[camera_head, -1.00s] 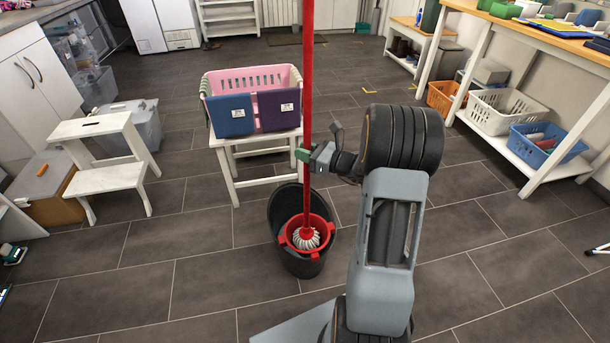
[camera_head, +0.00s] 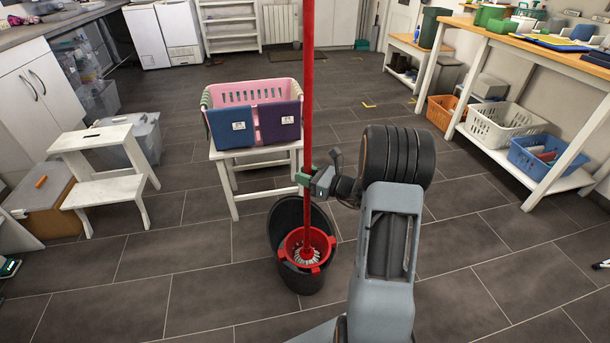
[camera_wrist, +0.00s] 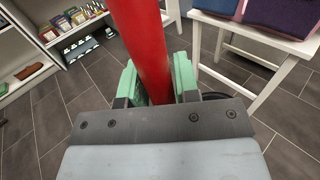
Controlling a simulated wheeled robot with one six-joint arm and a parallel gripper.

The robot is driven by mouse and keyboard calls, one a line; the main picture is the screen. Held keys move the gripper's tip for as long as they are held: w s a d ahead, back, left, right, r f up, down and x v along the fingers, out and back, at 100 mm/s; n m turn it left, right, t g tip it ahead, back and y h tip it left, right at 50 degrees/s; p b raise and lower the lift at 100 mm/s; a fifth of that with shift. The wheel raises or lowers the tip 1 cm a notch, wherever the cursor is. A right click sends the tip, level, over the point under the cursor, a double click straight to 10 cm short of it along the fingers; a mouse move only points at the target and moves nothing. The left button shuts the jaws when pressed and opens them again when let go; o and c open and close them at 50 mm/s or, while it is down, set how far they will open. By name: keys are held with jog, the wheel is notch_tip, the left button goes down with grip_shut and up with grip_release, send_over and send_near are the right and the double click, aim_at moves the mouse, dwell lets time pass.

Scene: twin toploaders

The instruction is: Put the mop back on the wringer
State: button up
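The mop has a long red handle (camera_head: 308,120) that stands nearly upright. Its white strands (camera_head: 306,257) show inside the red wringer (camera_head: 320,268) on top of the dark bucket (camera_head: 287,215). Whether the mop head rests fully on the wringer floor I cannot tell. My gripper (camera_head: 306,181) is around the handle above the bucket. In the wrist view, the green fingers of my gripper (camera_wrist: 157,85) lie close on both sides of the red handle (camera_wrist: 142,40) and appear shut on it.
A white stool (camera_head: 227,155) with a pink basket (camera_head: 255,90) stands behind the bucket. A white step stool (camera_head: 115,185) is at left. A workbench (camera_head: 540,55) with baskets on its lower shelf is at right. The tiled floor around the bucket is mostly clear.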

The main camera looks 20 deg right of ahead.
jog(key=o, duration=0.3)
jog(key=shift+o, duration=0.2)
